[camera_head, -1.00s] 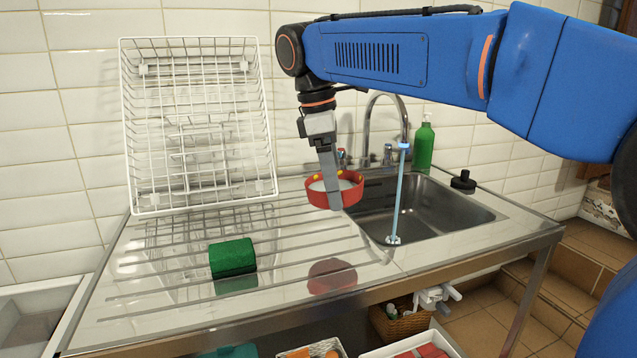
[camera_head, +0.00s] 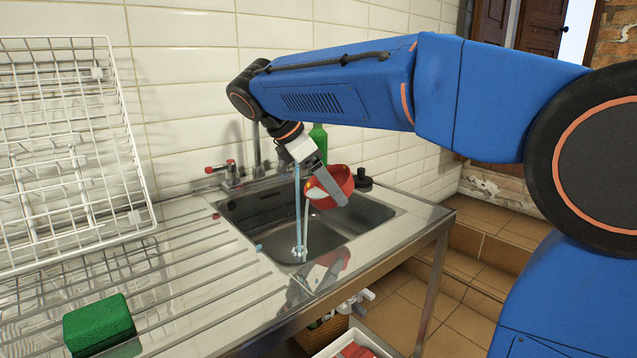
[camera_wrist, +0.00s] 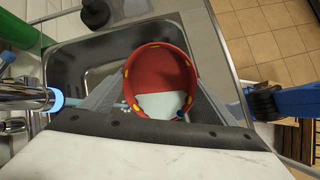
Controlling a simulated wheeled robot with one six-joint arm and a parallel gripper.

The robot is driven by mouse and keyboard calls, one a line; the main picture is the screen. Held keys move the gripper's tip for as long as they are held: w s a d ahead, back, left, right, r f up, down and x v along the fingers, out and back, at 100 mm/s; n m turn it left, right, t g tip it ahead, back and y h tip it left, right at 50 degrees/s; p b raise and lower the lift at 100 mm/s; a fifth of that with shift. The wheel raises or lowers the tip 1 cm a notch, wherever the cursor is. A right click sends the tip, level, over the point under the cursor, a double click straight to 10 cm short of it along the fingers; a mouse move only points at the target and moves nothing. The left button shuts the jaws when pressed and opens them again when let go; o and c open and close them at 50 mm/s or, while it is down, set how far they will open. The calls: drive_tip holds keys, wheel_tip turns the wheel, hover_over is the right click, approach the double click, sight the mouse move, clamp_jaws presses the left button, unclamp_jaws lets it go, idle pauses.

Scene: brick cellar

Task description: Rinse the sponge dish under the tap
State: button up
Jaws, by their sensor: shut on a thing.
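My gripper (camera_head: 332,190) is shut on the red sponge dish (camera_head: 343,180), a round bowl with yellow dots on its rim. It holds the dish over the sink basin (camera_head: 262,240), clear of the bottom and strongly tilted. In the wrist view the dish (camera_wrist: 158,62) sits between both fingers, with pale liquid pooled at its lower side. The tap (camera_wrist: 25,97) runs; its blue water stream (camera_head: 297,215) falls beside the dish. A thin whitish stream (camera_head: 306,232) runs down from the dish into the basin. The green sponge (camera_head: 98,325) lies on the drainboard.
A white wire rack (camera_head: 65,150) leans against the tiled wall at left. A green bottle (camera_head: 318,140) and a black plug (camera_head: 363,180) stand behind the basin. The ribbed drainboard (camera_head: 190,265) is mostly clear.

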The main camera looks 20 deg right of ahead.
sight(318, 193)
drive_tip(key=shift+w+a+f, duration=0.3)
drive_tip(key=shift+w+f, duration=0.45)
drive_tip(key=shift+f, duration=0.05)
drive_tip(key=shift+w+a+f, duration=0.35)
drive_tip(key=shift+w+f, duration=0.35)
drive_tip(key=shift+f, duration=0.1)
drive_tip(key=shift+w+a+f, duration=0.3)
drive_tip(key=shift+w+f, duration=0.45)
drive_tip(key=shift+f, duration=0.05)
drive_tip(key=w+a, duration=0.3)
drive_tip(key=w, duration=0.4)
drive_tip(key=shift+w, duration=0.2)
drive_tip(key=shift+s, duration=0.1)
drive_tip(key=shift+s+d, duration=0.7)
drive_tip(key=shift+s, duration=0.95)
drive_tip(key=shift+s+d, duration=0.7)
drive_tip(key=shift+s, duration=1)
drive_tip(key=shift+s+d, duration=0.7)
drive_tip(key=shift+s, duration=0.95)
drive_tip(key=shift+r, duration=6.05)
